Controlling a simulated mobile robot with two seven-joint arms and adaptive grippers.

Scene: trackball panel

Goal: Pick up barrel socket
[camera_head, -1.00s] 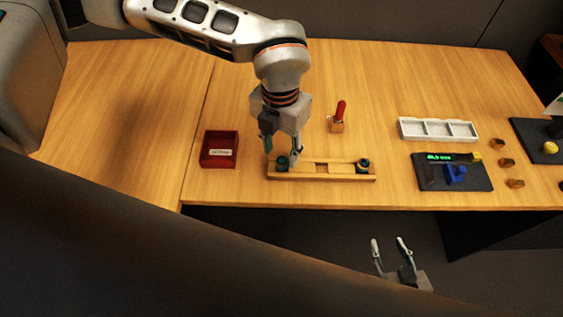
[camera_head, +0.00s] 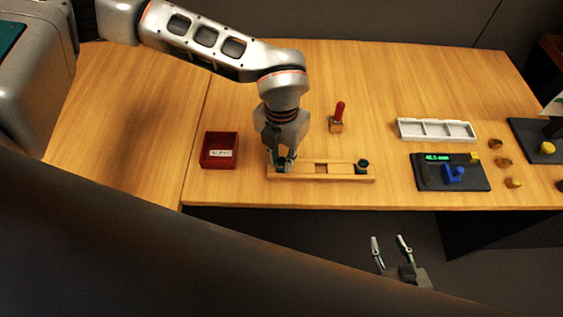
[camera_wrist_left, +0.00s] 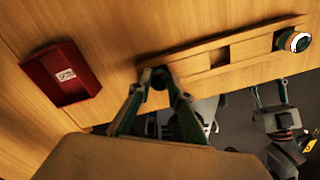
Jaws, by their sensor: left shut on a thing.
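A wooden rack (camera_head: 342,176) lies near the table's front edge. My left gripper (camera_head: 282,162) points down at the rack's left end. It is shut on a small dark round piece, the likely barrel socket, which shows between the fingertips in the left wrist view (camera_wrist_left: 161,76). The fingers hide much of it, and I cannot tell whether it is still seated. A similar dark green piece (camera_head: 362,166) stands at the rack's right end; it also shows in the left wrist view (camera_wrist_left: 293,41). My right gripper (camera_head: 391,243) is open and empty, in front of the table edge.
A red labelled box (camera_head: 206,161) sits left of the rack. A red-handled tool in a wooden block (camera_head: 336,125) stands behind it. To the right are a white compartment tray (camera_head: 437,138), a dark panel (camera_head: 476,183) with a blue part, and several small brown pieces.

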